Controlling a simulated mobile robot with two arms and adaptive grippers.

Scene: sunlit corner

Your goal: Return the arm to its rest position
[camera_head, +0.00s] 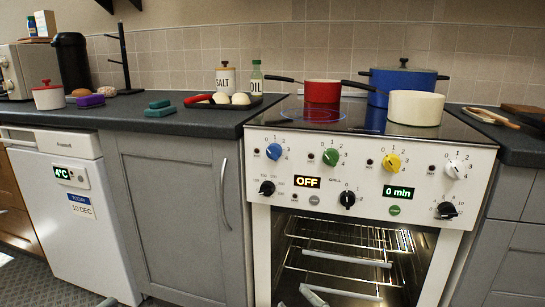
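A small grey piece at the bottom edge, in front of the white fridge, seems to be the tip of my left gripper (107,302). A pale bar low in front of the oven seems to be part of my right gripper (315,295). Most of both grippers is below the picture, so I cannot tell whether they are open. No held object shows. The oven (262,250) is lit inside with wire racks, and a pale horizontal bar (346,258) crosses its front. I cannot tell whether the right tip touches the oven.
The hob (320,118) carries a red pan (322,91), a blue pot (402,79) and a cream pan (416,108). A dark tray (262,101) with food stands left of it. The fridge (85,240) and grey cupboard (175,215) look shut.

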